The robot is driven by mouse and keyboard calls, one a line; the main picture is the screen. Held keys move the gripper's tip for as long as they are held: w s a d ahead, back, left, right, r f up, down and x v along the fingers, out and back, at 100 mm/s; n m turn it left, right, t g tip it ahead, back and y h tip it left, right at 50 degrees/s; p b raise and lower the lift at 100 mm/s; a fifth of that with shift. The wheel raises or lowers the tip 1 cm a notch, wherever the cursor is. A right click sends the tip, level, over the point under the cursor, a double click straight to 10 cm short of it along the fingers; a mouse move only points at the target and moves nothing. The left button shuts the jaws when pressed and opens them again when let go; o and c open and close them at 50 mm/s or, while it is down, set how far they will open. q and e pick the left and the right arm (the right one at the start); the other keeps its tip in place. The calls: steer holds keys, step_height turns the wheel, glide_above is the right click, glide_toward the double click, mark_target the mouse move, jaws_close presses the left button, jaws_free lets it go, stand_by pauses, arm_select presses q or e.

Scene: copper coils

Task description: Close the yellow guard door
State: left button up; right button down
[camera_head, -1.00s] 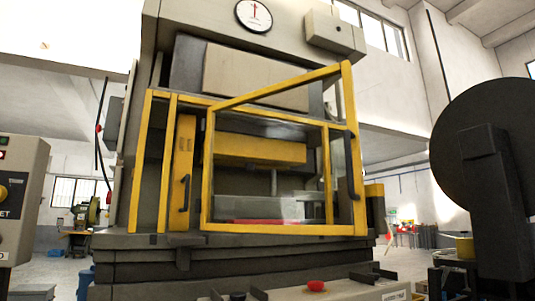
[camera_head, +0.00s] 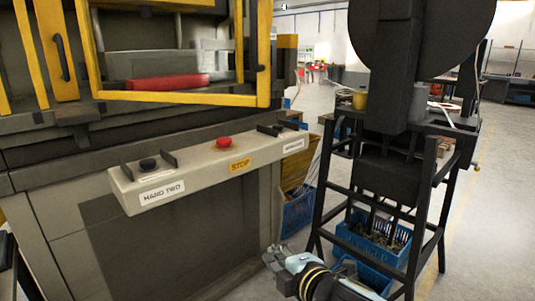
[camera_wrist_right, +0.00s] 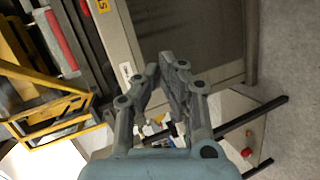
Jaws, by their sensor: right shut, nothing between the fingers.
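The yellow guard door (camera_head: 180,98) is an open yellow frame on the front of the press, cut off by the top edge of the head view. It stands swung out from the press, with a dark handle on its right upright. It also shows at the left of the right wrist view (camera_wrist_right: 58,133). My right gripper (camera_head: 272,257) is low at the bottom of the head view, in front of the press and well below and apart from the door. Its fingers (camera_wrist_right: 167,66) are shut and empty in the wrist view. My left gripper is not in view.
A control bar (camera_head: 205,165) with a red button (camera_head: 223,142) juts out below the door. A red bar (camera_head: 167,81) lies inside the press. A black stand (camera_head: 325,190) with blue crates (camera_head: 372,245) is to the right. Open floor (camera_head: 490,210) lies beyond it.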

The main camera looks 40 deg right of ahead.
step_height(320, 180, up, 28)
steer(key=w+n+t+p, duration=0.1)
steer(key=t+p, duration=0.3)
steer(key=p, duration=0.7)
glide_toward(249, 100)
steer(key=w+a, duration=0.2)
steer(key=a, duration=0.1)
steer(key=w+d, duration=0.2)
steer(key=shift+w+d+f+n+h, duration=0.1)
steer(key=shift+w+d+n+h, duration=0.2)
steer(key=shift+d+h, duration=0.1)
steer(key=shift+w+d, duration=0.25)
steer(key=shift+d, duration=0.15)
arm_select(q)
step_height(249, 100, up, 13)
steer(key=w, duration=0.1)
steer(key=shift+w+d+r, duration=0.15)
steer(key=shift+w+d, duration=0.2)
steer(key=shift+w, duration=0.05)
